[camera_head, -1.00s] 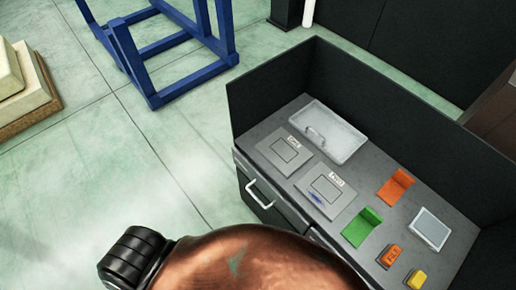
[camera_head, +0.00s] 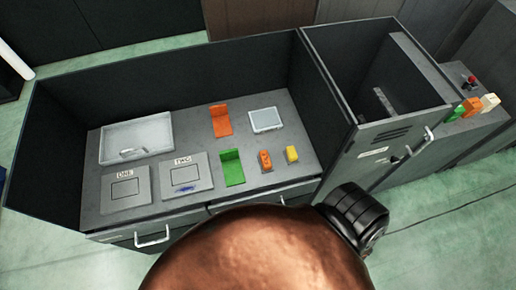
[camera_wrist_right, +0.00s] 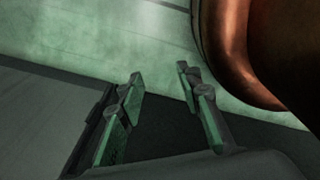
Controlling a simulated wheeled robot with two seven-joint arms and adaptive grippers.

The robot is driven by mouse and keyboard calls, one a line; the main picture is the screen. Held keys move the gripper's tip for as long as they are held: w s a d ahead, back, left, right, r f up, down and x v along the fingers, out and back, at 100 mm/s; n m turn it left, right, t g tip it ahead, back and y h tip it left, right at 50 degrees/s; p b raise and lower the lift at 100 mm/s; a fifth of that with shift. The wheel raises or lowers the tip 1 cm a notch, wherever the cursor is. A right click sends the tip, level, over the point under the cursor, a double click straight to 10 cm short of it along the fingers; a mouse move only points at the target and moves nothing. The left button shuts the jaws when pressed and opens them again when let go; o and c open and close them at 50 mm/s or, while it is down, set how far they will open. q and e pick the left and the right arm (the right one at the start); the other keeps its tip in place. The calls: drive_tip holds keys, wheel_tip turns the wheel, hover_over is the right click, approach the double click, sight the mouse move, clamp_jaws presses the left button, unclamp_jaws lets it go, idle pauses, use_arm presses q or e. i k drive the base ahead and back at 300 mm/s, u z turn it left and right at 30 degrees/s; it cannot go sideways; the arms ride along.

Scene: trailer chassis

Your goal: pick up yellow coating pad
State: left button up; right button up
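The small yellow coating pad (camera_head: 292,154) lies on the grey worktop (camera_head: 205,133), near its right front in the head view. An orange block (camera_head: 265,160) lies just left of it, with a gap between. My right gripper (camera_wrist_right: 160,76) shows only in the right wrist view; its two fingers are apart with nothing between them. Green floor lies beyond the fingers, and the pad is not seen there. My left gripper is in neither current view.
An open-topped cabinet (camera_head: 383,160) stands right. Drawers with handles (camera_head: 153,239) face front.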

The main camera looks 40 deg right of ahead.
sight(290, 154)
drive_tip(key=z, duration=1.8)
